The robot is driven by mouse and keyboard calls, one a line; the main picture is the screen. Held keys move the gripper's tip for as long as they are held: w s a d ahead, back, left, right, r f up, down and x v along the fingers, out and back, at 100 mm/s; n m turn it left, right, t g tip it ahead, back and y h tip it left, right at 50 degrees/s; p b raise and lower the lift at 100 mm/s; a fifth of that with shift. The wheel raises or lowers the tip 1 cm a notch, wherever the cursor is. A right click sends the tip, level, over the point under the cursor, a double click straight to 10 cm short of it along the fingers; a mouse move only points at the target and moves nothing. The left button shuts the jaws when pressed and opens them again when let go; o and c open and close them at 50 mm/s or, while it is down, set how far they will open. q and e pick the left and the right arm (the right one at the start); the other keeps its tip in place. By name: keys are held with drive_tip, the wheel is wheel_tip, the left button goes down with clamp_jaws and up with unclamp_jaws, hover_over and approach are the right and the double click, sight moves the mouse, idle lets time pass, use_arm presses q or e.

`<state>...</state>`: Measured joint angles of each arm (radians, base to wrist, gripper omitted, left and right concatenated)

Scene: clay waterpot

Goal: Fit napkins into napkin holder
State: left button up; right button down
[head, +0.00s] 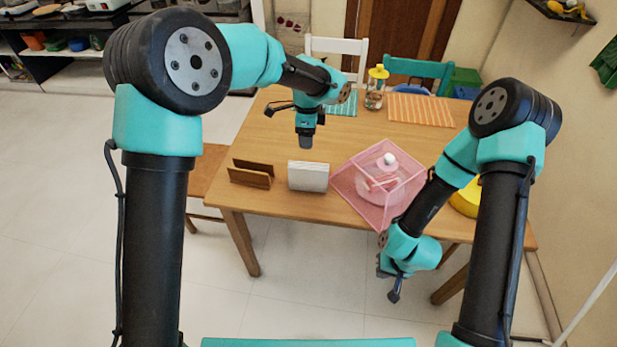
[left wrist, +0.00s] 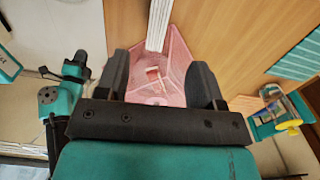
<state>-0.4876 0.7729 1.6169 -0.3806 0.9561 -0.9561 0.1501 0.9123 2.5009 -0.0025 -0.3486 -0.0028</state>
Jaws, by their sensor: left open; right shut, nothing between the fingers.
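The napkins (head: 308,177) are a white upright stack near the table's front edge. They also show between my open fingers, further off, at the top of the left wrist view (left wrist: 159,26). The napkin holder (head: 251,176) is brown, with two upright walls and an empty gap, just left of the napkins. My left gripper (head: 306,142) is open and empty, pointing down above and behind the napkins; its two dark fingers show in the left wrist view (left wrist: 159,82). My right gripper (head: 388,268) is shut and empty, low in front of the table's edge; its fingertips are hard to make out.
A pink mesh cover (head: 392,165) over a pink item stands right of the napkins. Behind are a yellow-topped jar (head: 376,88), an orange striped mat (head: 420,110) and a green striped mat (head: 342,104). A yellow round object (head: 466,198) is at the right.

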sight(308, 165)
use_arm(q)
wheel_tip(308, 165, down, 10)
drive_tip(key=shift+f, duration=0.1)
idle(0.4)
drive_tip(key=shift+d+f, duration=0.15)
drive_tip(key=shift+f, duration=2.45)
drive_tip(key=c, duration=1)
